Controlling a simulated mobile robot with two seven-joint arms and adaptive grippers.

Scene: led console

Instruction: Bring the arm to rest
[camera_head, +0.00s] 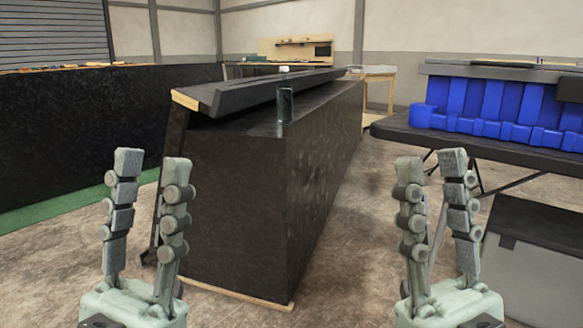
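My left gripper (152,163) stands upright at the lower left of the head view, its two fingers apart with nothing between them. My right gripper (431,162) stands upright at the lower right, also with its fingers apart and empty. Both are in front of a long black counter (236,214) and touch nothing that I can see. My arms behind the grippers are out of view. No LED console can be clearly made out.
A dark cylinder with a pale top (285,103) stands on the counter beside a long dark slanted panel (255,92). Blue bins (497,101) sit on a black folding table (480,138) at right. A grey box with a black lid (530,262) stands below. Bare floor (350,265) lies between.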

